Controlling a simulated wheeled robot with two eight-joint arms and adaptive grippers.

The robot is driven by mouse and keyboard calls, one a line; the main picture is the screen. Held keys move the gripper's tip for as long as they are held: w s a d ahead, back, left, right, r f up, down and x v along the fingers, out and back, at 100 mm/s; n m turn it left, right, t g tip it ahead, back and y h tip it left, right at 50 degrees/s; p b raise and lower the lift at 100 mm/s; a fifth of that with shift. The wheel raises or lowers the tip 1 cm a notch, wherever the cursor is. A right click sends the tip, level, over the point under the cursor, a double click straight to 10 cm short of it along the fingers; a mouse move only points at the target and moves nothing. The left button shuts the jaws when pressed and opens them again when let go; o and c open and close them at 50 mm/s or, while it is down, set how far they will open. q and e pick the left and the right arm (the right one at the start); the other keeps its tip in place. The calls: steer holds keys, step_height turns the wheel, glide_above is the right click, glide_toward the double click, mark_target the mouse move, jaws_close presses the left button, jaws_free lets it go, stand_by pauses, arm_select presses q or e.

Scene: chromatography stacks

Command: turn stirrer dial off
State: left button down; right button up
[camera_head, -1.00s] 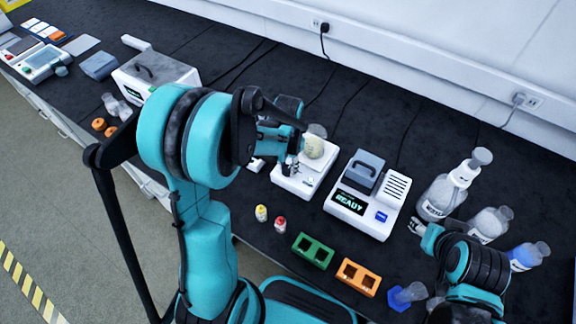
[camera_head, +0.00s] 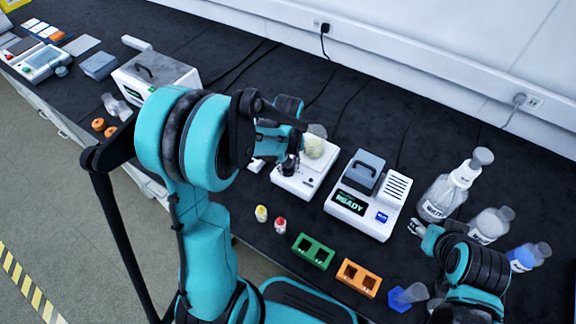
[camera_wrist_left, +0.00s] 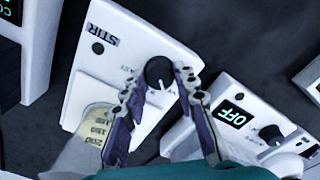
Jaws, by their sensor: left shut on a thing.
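The stirrer (camera_head: 290,186) is a white box on the black bench, marked STIR in the left wrist view (camera_wrist_left: 88,60). Its round black dial (camera_wrist_left: 158,70) has a pale pointer mark. My left gripper (camera_wrist_left: 158,82) has its two fingers on either side of the dial and is shut on it; in the head view the gripper (camera_head: 290,166) is over the stirrer and hides the dial. A beaker of yellowish liquid (camera_head: 313,148) stands on the stirrer's plate. My right gripper (camera_head: 417,228) is near the wash bottle; its opening is too small to judge.
A white device with a READY screen (camera_head: 350,203) stands right of the stirrer. A green rack (camera_head: 313,251) and an orange rack (camera_head: 358,278) are in front. Yellow-capped (camera_head: 261,214) and red-capped (camera_head: 280,225) vials stand nearby. A wash bottle (camera_head: 438,199) is at right. A neighbouring device shows OFF (camera_wrist_left: 232,114).

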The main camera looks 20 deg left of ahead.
mark_target(288, 169)
arm_select(q)
steer(key=shift+n, duration=1.2)
steer(key=c, duration=1.2)
jaws_free()
steer(key=shift+r, duration=0.1)
step_height(288, 169, up, 12)
steer(key=shift+f, duration=0.1)
